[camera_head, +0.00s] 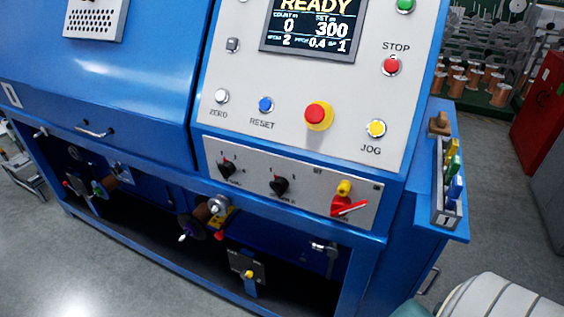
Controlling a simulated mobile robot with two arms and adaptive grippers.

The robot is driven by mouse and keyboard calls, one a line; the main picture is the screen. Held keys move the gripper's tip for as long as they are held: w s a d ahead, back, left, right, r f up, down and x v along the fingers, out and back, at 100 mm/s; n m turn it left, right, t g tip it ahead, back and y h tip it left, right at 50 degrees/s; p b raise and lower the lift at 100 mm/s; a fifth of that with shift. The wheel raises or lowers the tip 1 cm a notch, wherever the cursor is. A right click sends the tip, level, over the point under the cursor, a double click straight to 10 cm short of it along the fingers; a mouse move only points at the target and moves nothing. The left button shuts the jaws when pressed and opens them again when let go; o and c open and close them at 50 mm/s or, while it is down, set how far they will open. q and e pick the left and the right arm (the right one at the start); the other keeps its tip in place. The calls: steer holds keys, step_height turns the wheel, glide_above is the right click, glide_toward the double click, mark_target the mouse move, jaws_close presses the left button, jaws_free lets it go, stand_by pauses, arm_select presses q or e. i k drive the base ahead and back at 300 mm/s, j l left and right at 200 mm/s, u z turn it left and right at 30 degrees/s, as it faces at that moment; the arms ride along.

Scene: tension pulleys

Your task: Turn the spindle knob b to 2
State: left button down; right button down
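Two black rotary knobs sit on the grey lower panel of the blue machine. One is the left knob (228,169). The other is the right knob (279,186). Small marks surround each knob, and the labels below are too blurred to read surely, so I cannot tell for certain which is spindle knob b or where each points. The display (312,25) reads READY, with 0 and 300 in large figures and a small bottom row that seems to read 2, 0.4 and 1. Neither of my grippers is in view.
A red lever (348,208) and a yellow knob (344,187) are right of the knobs. Above are a red emergency button (318,115), a blue RESET button (265,104) and a yellow JOG button (376,128). A spindle mechanism (205,213) is below. A side shelf (452,232) holds coloured-handled tools.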

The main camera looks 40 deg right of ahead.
mark_target(280, 186)
steer(key=z, duration=1.1)
